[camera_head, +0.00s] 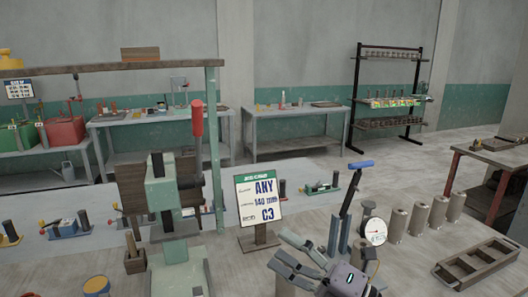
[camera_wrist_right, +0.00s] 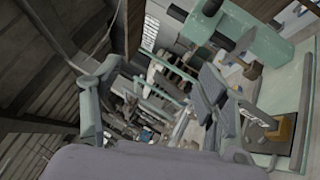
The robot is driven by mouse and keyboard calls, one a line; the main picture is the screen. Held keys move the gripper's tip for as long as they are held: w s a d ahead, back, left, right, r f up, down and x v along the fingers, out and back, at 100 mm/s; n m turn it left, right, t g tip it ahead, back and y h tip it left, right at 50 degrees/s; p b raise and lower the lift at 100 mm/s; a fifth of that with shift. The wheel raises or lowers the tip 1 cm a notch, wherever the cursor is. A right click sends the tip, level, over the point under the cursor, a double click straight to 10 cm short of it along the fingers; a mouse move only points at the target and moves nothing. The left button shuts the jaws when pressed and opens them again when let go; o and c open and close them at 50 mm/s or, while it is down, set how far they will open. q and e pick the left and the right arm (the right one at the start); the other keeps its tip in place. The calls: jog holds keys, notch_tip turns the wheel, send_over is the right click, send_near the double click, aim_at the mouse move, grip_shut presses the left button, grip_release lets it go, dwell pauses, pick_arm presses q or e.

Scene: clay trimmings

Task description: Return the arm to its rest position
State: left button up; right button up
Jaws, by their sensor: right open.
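My right gripper (camera_head: 283,252) is at the bottom centre of the head view, above the grey bench top. Its fingers point left and are spread apart, with nothing seen between them. The wrist view shows the same gripper (camera_wrist_right: 155,78) with an open gap between its fingers. The green press (camera_head: 166,200) stands to the left of the gripper in the head view, and its green frame (camera_wrist_right: 268,55) fills the right of the wrist view. My left gripper is in neither view.
A sign (camera_head: 258,200) reading "ANY" stands behind the gripper. A blue-handled lever device (camera_head: 345,205) and a round dial gauge (camera_head: 374,231) are close behind it. Several metal cylinders (camera_head: 420,216) and a brown compartment tray (camera_head: 480,262) are to the right.

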jog(key=w+d+f+m+t+h, duration=0.2)
jog(key=d+m+t+h, duration=1)
jog(key=m, duration=0.6)
jog(key=s+d+f+m+g+h, duration=0.2)
jog(key=d+f+m+g+h, duration=0.25)
jog(key=f, duration=0.35)
jog(key=s+d+f+m+g+h, duration=0.3)
jog(key=f+m+g+h, duration=0.1)
jog(key=f+m, duration=0.25)
jog(key=s+a+f+m+g+y, duration=0.1)
jog(key=s+a+f+g+y, duration=0.2)
jog(key=s+f+g, duration=1.2)
jog(key=s+f+t, duration=0.1)
jog(key=s+f, duration=0.3)
jog(key=f, duration=0.9)
jog(key=s+f+t, duration=0.1)
jog(key=s+f, duration=0.2)
jog(key=f, duration=1.1)
jog(key=s+d+f, duration=0.3)
jog(key=s+f, duration=1.4)
jog(key=shift+s+f+g+h, duration=0.2)
jog(key=shift+s+g+h, duration=0.15)
jog(key=shift+s+g, duration=0.1)
